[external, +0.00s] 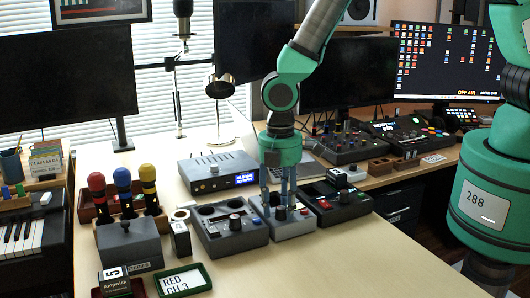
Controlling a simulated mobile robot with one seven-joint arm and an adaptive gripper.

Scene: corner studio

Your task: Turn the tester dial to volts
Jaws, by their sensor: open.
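My gripper (277,203) points straight down over a small light grey box (288,230) at the middle of the desk. Its two fingers are apart, with their tips close to the knobs on the box's top. A dark knob (280,213) shows between the fingertips; I cannot tell whether they touch it.
A black box (338,204) with a red button stands close on the right. An audio interface (218,172) with a blue display is behind. Several coloured microphones (123,182) and a green-framed label tray (183,281) are at left. The front right desk is clear.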

